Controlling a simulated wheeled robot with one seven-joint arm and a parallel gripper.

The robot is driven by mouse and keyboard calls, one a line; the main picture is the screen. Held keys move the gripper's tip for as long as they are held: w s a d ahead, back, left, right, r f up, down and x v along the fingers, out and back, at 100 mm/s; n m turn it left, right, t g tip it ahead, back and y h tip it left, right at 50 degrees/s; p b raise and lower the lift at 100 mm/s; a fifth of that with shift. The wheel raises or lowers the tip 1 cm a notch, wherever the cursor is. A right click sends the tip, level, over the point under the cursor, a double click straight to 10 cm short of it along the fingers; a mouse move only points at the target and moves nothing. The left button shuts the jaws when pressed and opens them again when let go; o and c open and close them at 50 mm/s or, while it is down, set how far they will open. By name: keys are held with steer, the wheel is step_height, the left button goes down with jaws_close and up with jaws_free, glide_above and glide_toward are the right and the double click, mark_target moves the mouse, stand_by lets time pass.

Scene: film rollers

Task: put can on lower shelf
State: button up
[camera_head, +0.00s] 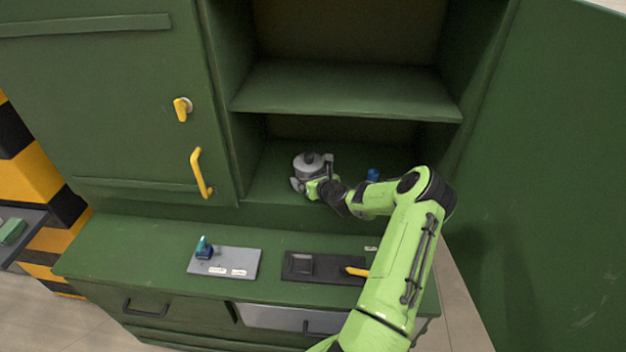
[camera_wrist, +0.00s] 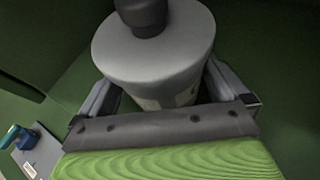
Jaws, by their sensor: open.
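A grey-white can (camera_head: 307,164) with a dark knob on top stands upright on the lower shelf (camera_head: 262,190) of the open green cabinet. In the wrist view the can (camera_wrist: 155,55) fills the upper middle, between the two fingers. My gripper (camera_head: 312,184) reaches into the lower compartment from the right and front. In the wrist view its fingers (camera_wrist: 165,95) stand open on either side of the can. The can's lower part is partly hidden by the gripper, and contact with the fingers cannot be made out.
A small blue object (camera_head: 373,175) is on the lower shelf behind my arm. The upper shelf (camera_head: 345,90) is empty above. A closed door (camera_head: 110,110) is at left, an open door (camera_head: 550,190) at right. A grey plate (camera_head: 235,262) and a black tray (camera_head: 325,268) lie on the ledge.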

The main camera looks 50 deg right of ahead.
steer(key=v, duration=1.2)
steer(key=w+a+r+n+g+y, duration=0.1)
steer(key=a+r+n+g+y, duration=0.25)
steer(key=a+n, duration=0.75)
steer(key=w+a+r+n+g+y, duration=0.2)
steer(key=a+r+n, duration=0.2)
steer(key=a+n, duration=0.65)
steer(key=s+a+r+n, duration=0.3)
steer(key=s+a+n, duration=0.1)
steer(key=s+n, duration=0.2)
steer(key=s+a+r+n+g, duration=0.1)
steer(key=s+a+r+n, duration=0.3)
steer(key=s, duration=0.4)
steer(key=s+a+r+n, duration=0.3)
steer(key=s+a+n, duration=0.3)
steer(key=s+n, duration=0.1)
steer(key=shift+s+r+n+g+h, duration=0.35)
steer(key=shift+n+h, duration=0.1)
steer(key=shift+n, duration=0.3)
